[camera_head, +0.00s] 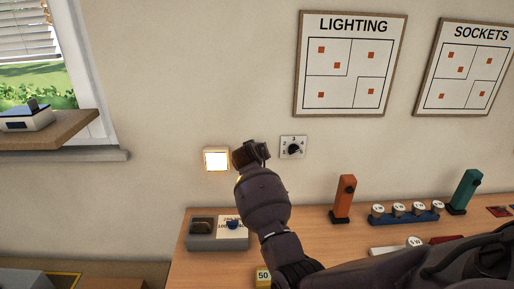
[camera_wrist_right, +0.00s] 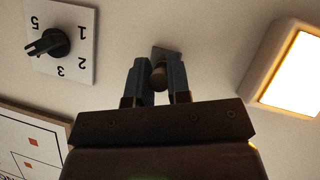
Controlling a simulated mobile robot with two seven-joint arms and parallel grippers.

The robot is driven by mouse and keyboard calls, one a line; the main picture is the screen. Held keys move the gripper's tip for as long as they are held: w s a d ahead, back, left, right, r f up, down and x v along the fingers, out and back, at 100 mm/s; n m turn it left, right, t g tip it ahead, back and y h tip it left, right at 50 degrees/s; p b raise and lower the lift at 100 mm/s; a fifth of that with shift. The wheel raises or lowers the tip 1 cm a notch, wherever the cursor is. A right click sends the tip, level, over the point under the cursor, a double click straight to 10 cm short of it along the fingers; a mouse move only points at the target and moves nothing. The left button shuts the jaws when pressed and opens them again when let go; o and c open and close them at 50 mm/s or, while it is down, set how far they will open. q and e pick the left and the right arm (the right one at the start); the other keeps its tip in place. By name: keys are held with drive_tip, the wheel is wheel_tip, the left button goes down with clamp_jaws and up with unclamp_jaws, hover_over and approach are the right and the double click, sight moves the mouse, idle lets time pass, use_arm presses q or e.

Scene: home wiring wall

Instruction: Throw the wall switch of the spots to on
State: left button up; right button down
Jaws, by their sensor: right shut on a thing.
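My right gripper (camera_head: 250,152) is at the wall, between a lit square panel and a dial plate. In the right wrist view its two fingers (camera_wrist_right: 159,76) are closed around a small brownish lever (camera_wrist_right: 158,74) that stands out from a small grey plate (camera_wrist_right: 167,53) on the wall. In the head view my gripper hides this lever and its plate. Which way the lever is thrown cannot be told, and no label on it can be read. My left gripper is not in view.
The lit panel (camera_head: 216,160) glows white left of my gripper. The numbered dial (camera_head: 292,147) is close on its right. LIGHTING (camera_head: 350,65) and SOCKETS (camera_head: 475,66) charts hang above. The wooden bench (camera_head: 330,232) below holds a grey tray (camera_head: 203,243), an orange post (camera_head: 343,199) and several white-topped pieces.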

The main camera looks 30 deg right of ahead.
drive_tip(key=shift+w+r+g+y+p, duration=0.1)
drive_tip(key=shift+r+g+y+p, duration=0.35)
drive_tip(key=shift+g+y, duration=0.4)
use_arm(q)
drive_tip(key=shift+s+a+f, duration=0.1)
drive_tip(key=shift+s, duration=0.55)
use_arm(e)
drive_tip(key=shift+w+d+r+n+g+y, duration=0.1)
drive_tip(key=shift+r+n+g+y, duration=0.1)
drive_tip(key=shift+g+y, duration=0.35)
drive_tip(key=shift+d+r+n+g+y, duration=0.1)
drive_tip(key=shift+r+g+y, duration=0.1)
drive_tip(key=shift+g, duration=0.5)
drive_tip(key=c, duration=1.1)
unclamp_jaws()
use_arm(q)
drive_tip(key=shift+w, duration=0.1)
use_arm(e)
drive_tip(key=shift+a+r, duration=0.1)
drive_tip(key=shift+r, duration=0.05)
use_arm(q)
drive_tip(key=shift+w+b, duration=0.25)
drive_tip(key=shift+b, duration=0.4)
use_arm(e)
drive_tip(key=v, duration=1)
drive_tip(key=shift+a+r, duration=0.1)
drive_tip(key=shift+r, duration=0.2)
